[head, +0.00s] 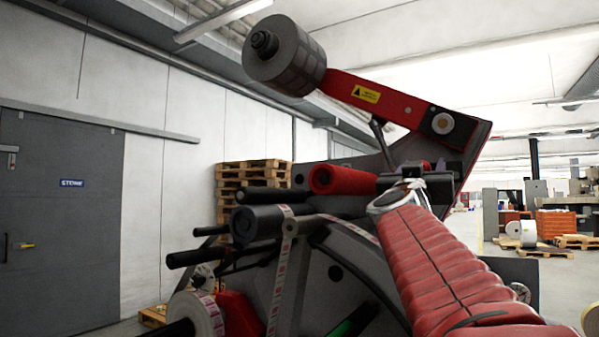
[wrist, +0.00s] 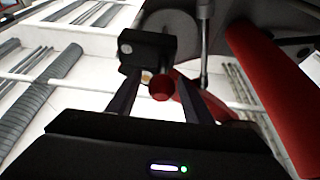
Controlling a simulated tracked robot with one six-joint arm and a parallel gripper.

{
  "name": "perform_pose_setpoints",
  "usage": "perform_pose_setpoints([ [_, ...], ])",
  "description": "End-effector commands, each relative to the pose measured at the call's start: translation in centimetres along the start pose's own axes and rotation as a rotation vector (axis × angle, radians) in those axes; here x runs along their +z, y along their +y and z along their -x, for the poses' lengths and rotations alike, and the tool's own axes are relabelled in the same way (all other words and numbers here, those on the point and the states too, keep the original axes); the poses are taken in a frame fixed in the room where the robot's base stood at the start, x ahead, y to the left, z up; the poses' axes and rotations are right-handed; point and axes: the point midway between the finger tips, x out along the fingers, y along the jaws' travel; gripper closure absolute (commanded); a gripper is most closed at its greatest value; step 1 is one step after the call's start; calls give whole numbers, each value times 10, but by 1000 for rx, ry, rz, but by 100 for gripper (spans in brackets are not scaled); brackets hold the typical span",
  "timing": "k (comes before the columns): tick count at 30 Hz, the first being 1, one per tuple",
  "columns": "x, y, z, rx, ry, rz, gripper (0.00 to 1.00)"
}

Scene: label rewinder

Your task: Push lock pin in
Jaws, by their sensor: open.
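In the wrist view, a red round knob (wrist: 161,87), which looks like the head of the lock pin, shows between the two fingers of my gripper (wrist: 158,98). The fingers are apart, with one on each side of the knob; I cannot tell whether either touches it. A black block (wrist: 147,48) stands just above the knob and partly overlaps the left finger's tip. In the head view my gripper (head: 410,178) is at the machine's upper part, below the red swing arm (head: 385,98). The pin is not clear there.
A red roller (head: 340,179) lies left of my gripper, with dark rollers (head: 258,222) farther left. A metal rod (wrist: 204,40) runs close above the right finger. A large grey roll (head: 285,58) sits on the swing arm's raised end. Stacked pallets (head: 252,176) stand behind.

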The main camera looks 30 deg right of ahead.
Motion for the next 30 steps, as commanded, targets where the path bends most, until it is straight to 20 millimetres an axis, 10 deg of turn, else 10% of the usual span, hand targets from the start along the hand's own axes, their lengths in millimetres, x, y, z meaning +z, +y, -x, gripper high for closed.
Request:
perform_pose_setpoints([
  [30, -1, 0, 105, -4, 1, -2, 54],
])
